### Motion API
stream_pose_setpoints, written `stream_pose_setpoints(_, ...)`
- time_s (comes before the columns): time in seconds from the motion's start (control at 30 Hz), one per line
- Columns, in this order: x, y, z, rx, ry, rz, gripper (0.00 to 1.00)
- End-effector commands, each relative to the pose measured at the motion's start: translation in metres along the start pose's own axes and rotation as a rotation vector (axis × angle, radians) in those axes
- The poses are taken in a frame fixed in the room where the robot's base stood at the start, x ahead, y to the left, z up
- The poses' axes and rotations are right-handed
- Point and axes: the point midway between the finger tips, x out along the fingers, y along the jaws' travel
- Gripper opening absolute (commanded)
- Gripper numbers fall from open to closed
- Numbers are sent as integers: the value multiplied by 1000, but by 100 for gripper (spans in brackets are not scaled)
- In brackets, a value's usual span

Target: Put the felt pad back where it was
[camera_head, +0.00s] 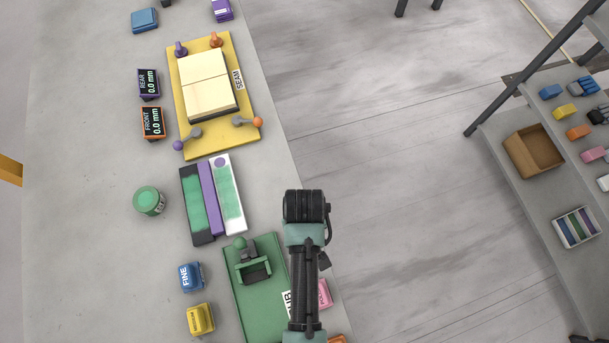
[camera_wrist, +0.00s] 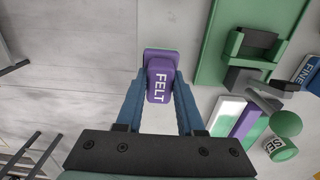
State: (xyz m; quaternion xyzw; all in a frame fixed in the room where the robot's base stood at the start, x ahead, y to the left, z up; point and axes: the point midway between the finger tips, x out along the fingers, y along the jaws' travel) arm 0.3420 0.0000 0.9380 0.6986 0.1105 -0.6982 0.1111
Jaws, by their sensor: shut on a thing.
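The felt pad (camera_wrist: 158,90) is a purple block with white FELT lettering and a grey-green edge around its far end. It shows in the wrist view between the two blue fingers of my gripper (camera_wrist: 159,76), which are shut on it. In the head view my arm's end is above the slab's right edge, beside the green fixture, and hides the gripper tips and the pad. Whether the pad touches the slab cannot be told.
The green fixture (camera_head: 256,323) stands left of my arm, with a pink block (camera_head: 325,293) close at its right. Blue (camera_head: 191,276) and yellow (camera_head: 200,319) blocks, a green jar (camera_head: 149,200) and a yellow plate (camera_head: 190,146) stand on the slab (camera_head: 90,230). A shelf (camera_head: 535,205) is at right.

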Motion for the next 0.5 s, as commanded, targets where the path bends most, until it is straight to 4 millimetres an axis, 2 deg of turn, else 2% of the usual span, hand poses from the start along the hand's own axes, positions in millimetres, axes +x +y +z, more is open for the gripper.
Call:
stream_pose_setpoints(0.1, 16, 0, 0, 1, -2, -1, 0)
stream_pose_setpoints(0.2, 24, 0, 0, 1, -1, 0, 0)
stream_pose_setpoints(0.5, 26, 0, 0, 1, 0, 0, 0)
